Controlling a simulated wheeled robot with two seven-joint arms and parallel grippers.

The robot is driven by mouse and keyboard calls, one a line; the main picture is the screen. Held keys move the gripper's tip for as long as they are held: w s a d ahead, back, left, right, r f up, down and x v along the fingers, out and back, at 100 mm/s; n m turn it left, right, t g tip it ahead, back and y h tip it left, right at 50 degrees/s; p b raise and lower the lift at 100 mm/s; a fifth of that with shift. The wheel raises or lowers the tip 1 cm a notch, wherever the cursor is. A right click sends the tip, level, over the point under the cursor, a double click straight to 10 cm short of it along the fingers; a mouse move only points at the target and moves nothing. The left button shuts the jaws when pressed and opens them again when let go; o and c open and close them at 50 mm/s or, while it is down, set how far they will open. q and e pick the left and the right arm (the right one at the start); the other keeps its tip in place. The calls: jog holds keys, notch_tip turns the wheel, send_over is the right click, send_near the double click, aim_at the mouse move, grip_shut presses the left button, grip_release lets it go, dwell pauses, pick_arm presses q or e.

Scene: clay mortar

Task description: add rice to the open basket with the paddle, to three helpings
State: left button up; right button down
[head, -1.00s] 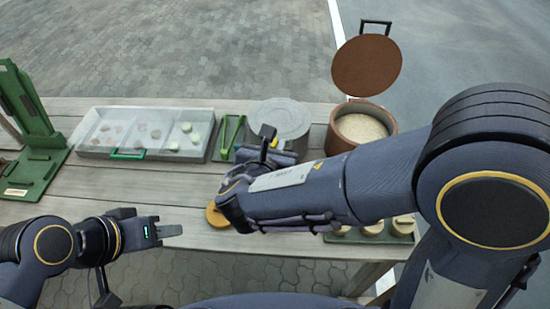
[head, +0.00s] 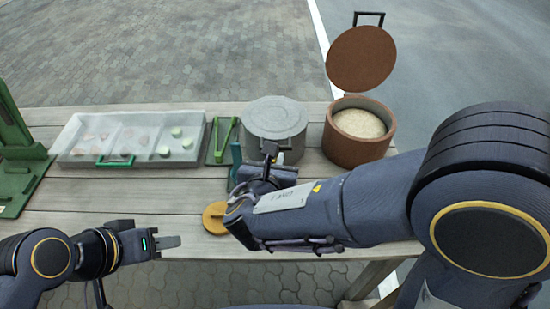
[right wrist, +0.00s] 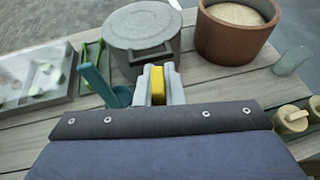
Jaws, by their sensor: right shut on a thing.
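Rice (head: 359,123) fills a brown round tub (head: 357,148) at the back right; it also shows in the right wrist view (right wrist: 238,13). My right gripper (right wrist: 157,84) is shut on a small yellow piece (right wrist: 158,86); I cannot tell if this is the paddle's handle. A teal upright object (right wrist: 95,80) stands just left of its fingers, also in the head view (head: 236,160). Small pale round baskets (right wrist: 292,117) show at the right edge of the wrist view; which is open is unclear. My left gripper (head: 167,242) is at the table's front edge, seemingly empty, its jaw gap unclear.
A grey lidded pot (head: 275,122) stands left of the tub, whose brown lid (head: 361,58) is raised behind it. Green tongs (head: 222,138) and a clear-lidded tray (head: 130,138) lie further left. A yellow-orange disc (head: 214,217) is near the front edge. My right arm hides the table's right front.

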jog(key=shift+f+b, duration=2.4)
jog(key=shift+f, duration=0.6)
jog(key=shift+f+b, duration=0.55)
jog(key=shift+f, duration=0.05)
jog(key=shift+r, duration=0.1)
notch_tip(320, 180, up, 13)
jog(key=p, duration=1.1)
jog(key=shift+d, duration=0.1)
